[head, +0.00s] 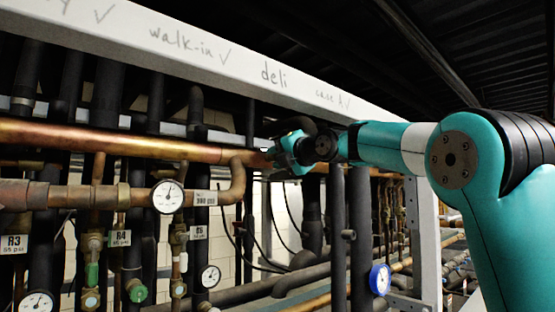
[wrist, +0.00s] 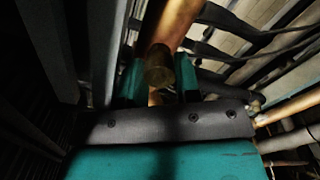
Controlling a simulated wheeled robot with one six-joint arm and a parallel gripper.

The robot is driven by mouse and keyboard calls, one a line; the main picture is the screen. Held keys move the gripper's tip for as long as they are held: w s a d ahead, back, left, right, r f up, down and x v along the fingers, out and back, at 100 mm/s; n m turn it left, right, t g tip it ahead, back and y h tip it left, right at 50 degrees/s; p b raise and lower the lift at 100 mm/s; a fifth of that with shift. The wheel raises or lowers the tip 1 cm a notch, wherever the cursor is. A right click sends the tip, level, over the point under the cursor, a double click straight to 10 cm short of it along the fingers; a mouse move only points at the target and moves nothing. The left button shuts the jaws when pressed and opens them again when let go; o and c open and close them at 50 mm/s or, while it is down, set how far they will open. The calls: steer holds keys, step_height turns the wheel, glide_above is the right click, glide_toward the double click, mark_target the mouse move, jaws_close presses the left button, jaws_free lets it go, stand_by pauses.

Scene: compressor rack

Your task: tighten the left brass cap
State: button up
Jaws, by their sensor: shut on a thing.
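My gripper (head: 290,152) is at the right end of the thick copper pipe (head: 130,145) in the head view, just below the white beam. In the wrist view, its two teal fingers (wrist: 160,82) stand on either side of a round brass cap (wrist: 159,73) at the end of a copper pipe (wrist: 178,22). The gripper is shut on this cap. In the head view the fingers and wrist hide the cap. I cannot tell from these frames how tight it sits or whether it is the left one.
A white beam (head: 200,50) with handwriting runs above the gripper. Dark insulated pipes (head: 338,225) stand below and behind. A white gauge (head: 168,197), a blue-rimmed gauge (head: 380,280) and green valve handles (head: 137,291) are lower down. A grey post (head: 425,240) stands at right.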

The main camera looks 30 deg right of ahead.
steer(key=shift+f+m+b, duration=0.1)
steer(key=shift+m+b, duration=0.7)
steer(key=shift+m, duration=15.4)
steer(key=o, duration=0.9)
